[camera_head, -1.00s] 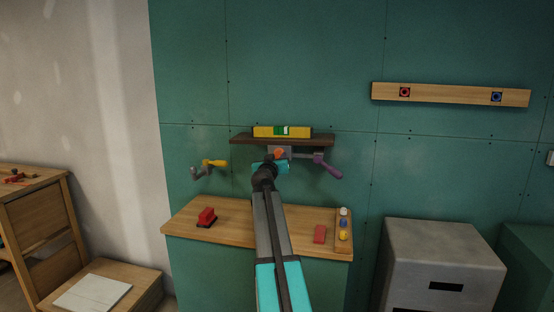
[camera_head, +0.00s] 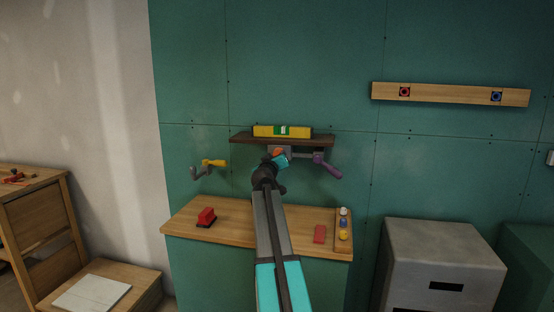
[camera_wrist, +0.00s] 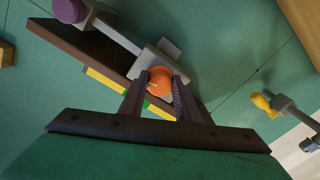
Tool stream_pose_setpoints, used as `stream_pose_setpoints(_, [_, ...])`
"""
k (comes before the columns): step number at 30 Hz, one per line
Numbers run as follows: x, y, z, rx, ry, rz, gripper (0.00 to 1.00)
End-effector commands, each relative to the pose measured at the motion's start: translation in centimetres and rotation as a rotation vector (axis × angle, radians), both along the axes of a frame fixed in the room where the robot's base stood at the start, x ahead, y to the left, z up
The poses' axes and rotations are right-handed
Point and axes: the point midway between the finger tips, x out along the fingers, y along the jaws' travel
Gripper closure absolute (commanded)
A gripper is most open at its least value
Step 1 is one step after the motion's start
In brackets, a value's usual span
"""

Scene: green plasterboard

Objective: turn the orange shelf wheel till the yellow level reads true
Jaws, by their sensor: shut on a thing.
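The yellow level (camera_head: 262,132) lies on the dark wooden shelf (camera_head: 240,140) on the green wall; its green vial shows near its middle, too small to read the bubble. The orange wheel (camera_head: 279,151) sits on a grey block below the shelf, mostly hidden behind my gripper (camera_head: 276,158) in the head view. In the wrist view the orange wheel (camera_wrist: 160,80) is between the two dark fingers of my gripper (camera_wrist: 160,90), which is shut on it. The shelf (camera_wrist: 88,48) and a strip of the level (camera_wrist: 104,88) show behind it, tilted in that view.
A purple-handled crank (camera_head: 328,167) sticks out just right of the wheel, and a yellow-handled crank (camera_head: 213,162) is on the wall to the left. Below, the wooden bench (camera_head: 240,231) bears a red block (camera_head: 206,216), a flat red piece (camera_head: 320,234) and several coloured knobs (camera_head: 343,224).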

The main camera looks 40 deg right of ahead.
Motion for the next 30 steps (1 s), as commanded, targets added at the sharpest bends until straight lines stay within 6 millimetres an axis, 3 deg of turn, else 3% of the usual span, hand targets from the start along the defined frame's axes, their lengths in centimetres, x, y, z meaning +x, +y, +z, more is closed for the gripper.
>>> stream_pose_setpoints(10, [-0.15, -0.11, 0.02, -0.008, 0.014, -0.003, 0.93])
stream_pose_setpoints(11, [-0.15, -0.11, 0.01, -0.008, 0.013, -0.003, 0.69])
stream_pose_setpoints(14, [-0.13, -0.1, 0.02, -0.008, 0.013, -0.003, 0.52])
stream_pose_setpoints(30, [-0.42, 0.62, -0.02, -0.008, 0.012, 0.0, 0.52])
